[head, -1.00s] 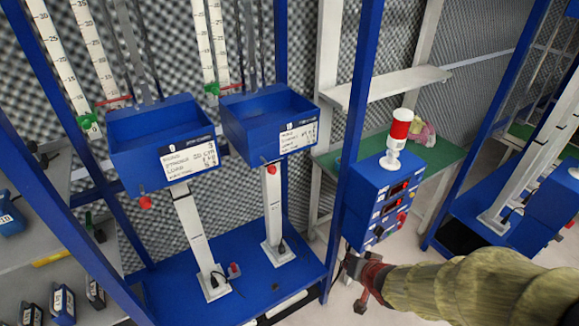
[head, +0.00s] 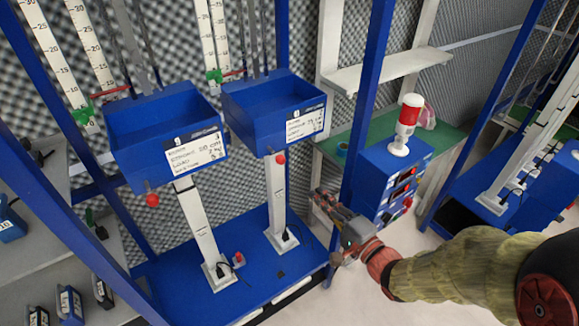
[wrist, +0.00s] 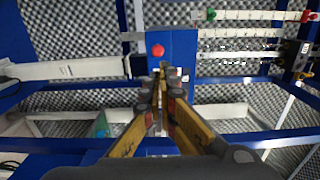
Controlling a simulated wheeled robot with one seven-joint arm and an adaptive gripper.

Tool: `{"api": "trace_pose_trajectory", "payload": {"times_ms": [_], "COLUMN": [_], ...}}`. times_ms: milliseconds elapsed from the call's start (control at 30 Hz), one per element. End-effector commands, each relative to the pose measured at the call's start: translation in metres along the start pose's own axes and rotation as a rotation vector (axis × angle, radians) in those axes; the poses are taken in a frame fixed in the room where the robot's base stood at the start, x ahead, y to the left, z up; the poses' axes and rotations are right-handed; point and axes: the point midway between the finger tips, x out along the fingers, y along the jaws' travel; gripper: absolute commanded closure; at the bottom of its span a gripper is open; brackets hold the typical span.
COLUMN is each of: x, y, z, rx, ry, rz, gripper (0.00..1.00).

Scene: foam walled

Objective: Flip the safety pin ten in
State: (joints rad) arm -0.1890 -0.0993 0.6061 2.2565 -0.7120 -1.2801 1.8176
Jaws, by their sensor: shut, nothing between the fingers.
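Two blue trays with white labels stand on white posts in a blue frame, the left tray (head: 120,125) and the right tray (head: 262,100). A round red knob (head: 152,200) sits under the left tray's front, and another red knob (head: 281,158) under the right one. I cannot tell which part is safety pin ten. My gripper (head: 318,193) is shut and empty, to the right of the right post and short of the control box. In the wrist view, its fingertips (wrist: 163,72) meet below a red knob (wrist: 158,50) on a blue surface, apart from it in the picture.
A blue control box (head: 390,175) with a red and white beacon (head: 407,125) stands right of a blue upright (head: 368,90). A green table (head: 440,140) is behind. Ruled white scales (head: 45,60) rise behind the trays. The blue base (head: 200,290) is mostly clear.

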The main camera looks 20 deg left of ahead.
Motion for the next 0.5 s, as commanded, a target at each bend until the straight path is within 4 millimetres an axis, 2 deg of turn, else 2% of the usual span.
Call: {"api": "trace_pose_trajectory", "payload": {"times_ms": [300,500], "x": [0.003,0.027], "y": [0.0,0.002], "z": [0.0,0.001], "rx": [-0.002,-0.003], "ry": [0.0,-0.003], "rz": [0.001,0.001], "gripper": [1.0,1.0]}}
